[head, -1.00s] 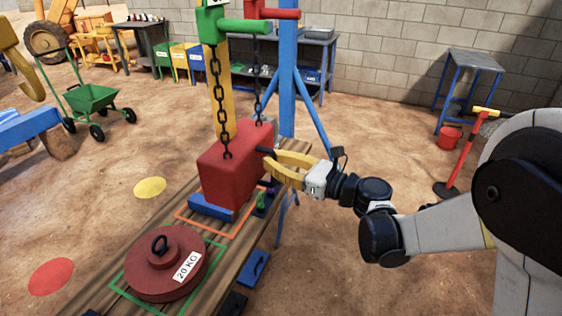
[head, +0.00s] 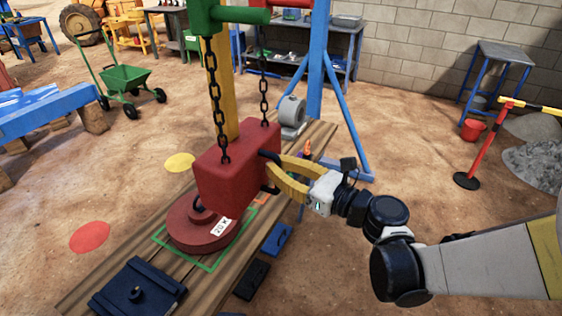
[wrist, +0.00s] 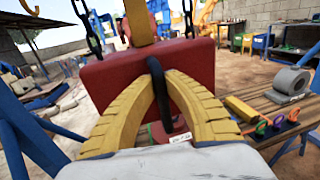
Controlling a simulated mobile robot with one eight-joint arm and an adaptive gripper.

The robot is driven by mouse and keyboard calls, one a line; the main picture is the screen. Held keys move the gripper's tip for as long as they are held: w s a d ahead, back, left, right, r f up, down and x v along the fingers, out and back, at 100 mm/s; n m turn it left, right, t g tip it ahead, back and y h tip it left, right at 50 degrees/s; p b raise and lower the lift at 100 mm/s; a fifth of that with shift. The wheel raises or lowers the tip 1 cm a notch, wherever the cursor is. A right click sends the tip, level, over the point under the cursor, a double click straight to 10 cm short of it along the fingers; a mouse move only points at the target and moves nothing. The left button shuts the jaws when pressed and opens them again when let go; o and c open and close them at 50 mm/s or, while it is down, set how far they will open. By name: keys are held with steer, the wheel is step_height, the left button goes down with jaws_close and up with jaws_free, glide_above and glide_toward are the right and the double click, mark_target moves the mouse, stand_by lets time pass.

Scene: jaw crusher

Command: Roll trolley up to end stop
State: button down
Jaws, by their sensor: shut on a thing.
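I cannot tell which part is the trolley, and no end stop is clearly seen. My gripper (head: 275,172) is shut on the black handle on the block's right side. In the wrist view this handle (wrist: 158,95) stands between the yellow fingers, against the red block (wrist: 110,85). The block hangs above the round red weight (head: 195,228) and hides part of it.
The weight lies in a green outline on a wooden bench (head: 90,285). A dark blue case (head: 137,287) is nearer, a grey machine part (head: 292,112) farther. A blue frame leg (head: 317,70) stands behind.

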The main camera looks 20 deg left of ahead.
steer(key=shift+s+f, duration=0.1)
steer(key=shift+s, duration=0.2)
steer(key=c, duration=1.4)
jaws_free()
steer(key=shift+s+a, duration=0.1)
steer(key=shift+s, duration=0.2)
steer(key=shift+w, duration=0.2)
steer(key=v, duration=1.2)
